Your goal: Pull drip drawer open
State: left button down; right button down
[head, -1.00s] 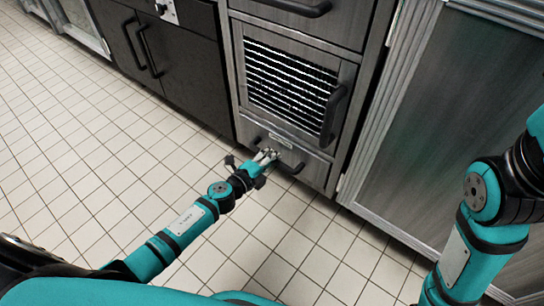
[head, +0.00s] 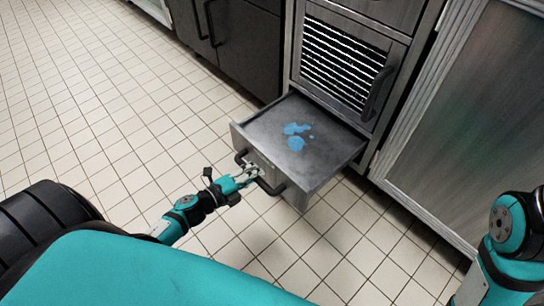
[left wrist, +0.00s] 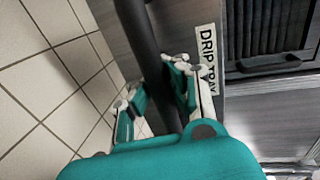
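The drip drawer (head: 328,150) is pulled well out of the cabinet, its grey interior open to view with blue splashes (head: 296,142) on its floor. Its dark bar handle (head: 270,187) runs along the front and also shows in the left wrist view (left wrist: 138,28). My left gripper (head: 250,172) is at the drawer front, with its fingers on both sides of the handle; it looks closed around the bar. A "DRIP TRAY" label (left wrist: 207,62) is beside the fingers in the left wrist view. My right gripper is out of the head view.
Above the drawer is a louvred panel door (head: 345,55) with a dark handle. A dark cupboard (head: 245,50) stands to the left and a grey metal door (head: 460,120) to the right. The tiled floor (head: 90,110) is clear on the left.

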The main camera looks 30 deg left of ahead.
pick_arm(q)
jog(key=v, duration=0.5)
jog(key=shift+s+a+f+p, duration=0.15)
jog(key=shift+s+f+p, duration=0.15)
jog(key=shift+s+f, duration=0.1)
jog(key=c, duration=2)
grip_release()
jog(key=o, duration=0.7)
jog(key=shift+o, duration=0.5)
jog(key=shift+s, duration=0.15)
jog(key=v, duration=1.2)
